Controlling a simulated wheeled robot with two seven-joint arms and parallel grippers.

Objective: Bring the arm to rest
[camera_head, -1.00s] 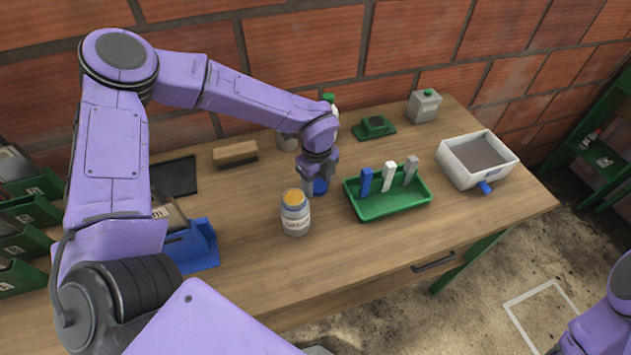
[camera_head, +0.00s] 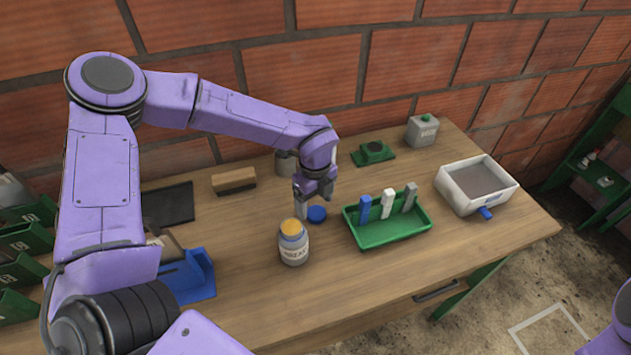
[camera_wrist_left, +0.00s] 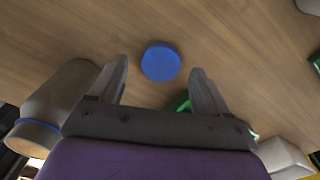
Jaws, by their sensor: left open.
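My left arm reaches in from the left over the wooden table. My left gripper (camera_head: 314,199) points down, open and empty, just above and behind a round blue lid (camera_head: 317,214) that lies flat on the table. In the left wrist view the lid (camera_wrist_left: 160,62) shows between the two spread fingertips (camera_wrist_left: 158,68), with bare wood around it and nothing held. A grey labelled jar (camera_head: 294,248) with an orange-yellow top stands upright in front of the gripper. Of my right arm only a purple part shows at the lower right edge; its gripper is out of view.
A green tray (camera_head: 388,238) with blue, white and grey upright pieces stands right of the gripper. Beyond it is a white bin (camera_head: 466,205). A blue holder (camera_head: 190,277) is at left.

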